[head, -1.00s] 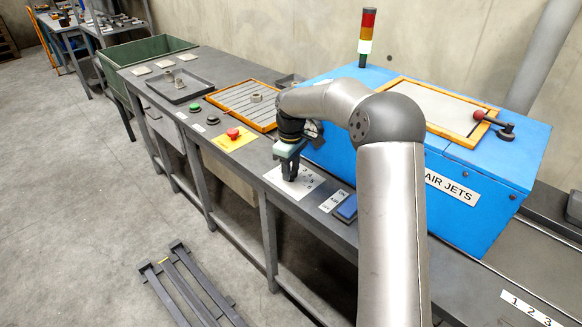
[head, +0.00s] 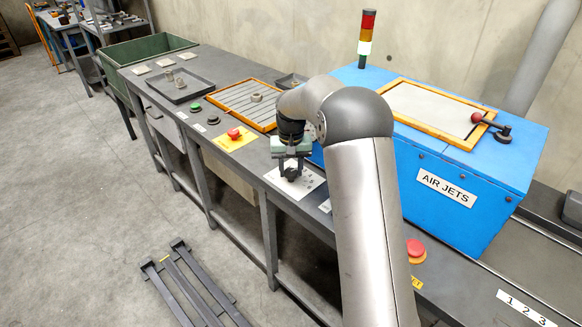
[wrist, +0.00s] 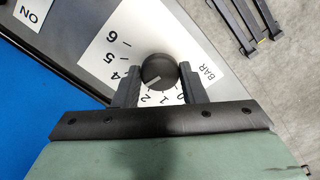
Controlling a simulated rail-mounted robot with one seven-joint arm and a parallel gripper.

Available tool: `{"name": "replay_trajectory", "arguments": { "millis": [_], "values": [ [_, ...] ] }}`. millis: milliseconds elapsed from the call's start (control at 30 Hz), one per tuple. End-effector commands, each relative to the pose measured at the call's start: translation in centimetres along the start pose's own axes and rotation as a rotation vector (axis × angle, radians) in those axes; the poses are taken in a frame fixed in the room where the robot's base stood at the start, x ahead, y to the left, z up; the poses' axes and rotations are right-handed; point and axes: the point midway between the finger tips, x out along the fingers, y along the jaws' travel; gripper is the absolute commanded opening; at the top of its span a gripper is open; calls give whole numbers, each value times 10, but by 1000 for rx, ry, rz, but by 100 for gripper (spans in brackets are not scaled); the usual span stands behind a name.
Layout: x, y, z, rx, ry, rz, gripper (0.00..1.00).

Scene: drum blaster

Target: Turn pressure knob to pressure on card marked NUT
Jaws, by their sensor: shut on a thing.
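The pressure knob (wrist: 157,67) is a round black knob with a short white pointer line, in the wrist view. It sits on a white dial plate (wrist: 130,37) marked BAR. The 0, 1, 2, 4, 5 and 6 show; the 3 is hidden by a finger. The pointer faces the lower left, near the 2 or the hidden 3. My gripper (wrist: 158,84) is shut on the knob, one finger on each side. In the head view my gripper (head: 290,175) hides the knob over the dial plate (head: 312,181). Several pale cards (head: 140,71) lie at the bench's far end, their writing too small to read.
The blue AIR JETS cabinet (head: 466,205) stands right of my arm. A red button (head: 415,248) is near my arm. A red button on a yellow plate (head: 234,134), a green button (head: 196,107) and a black tray (head: 180,88) lie farther along the bench.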

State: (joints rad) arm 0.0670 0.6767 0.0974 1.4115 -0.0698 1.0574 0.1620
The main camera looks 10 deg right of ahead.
Motion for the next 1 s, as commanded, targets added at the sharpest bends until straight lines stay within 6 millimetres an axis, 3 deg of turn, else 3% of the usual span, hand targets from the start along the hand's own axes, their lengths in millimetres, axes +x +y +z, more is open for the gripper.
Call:
{"name": "replay_trajectory", "arguments": {
  "millis": [1000],
  "values": [
    [-2, 0, -1, 932, 4, -1, 15]
  ]
}}
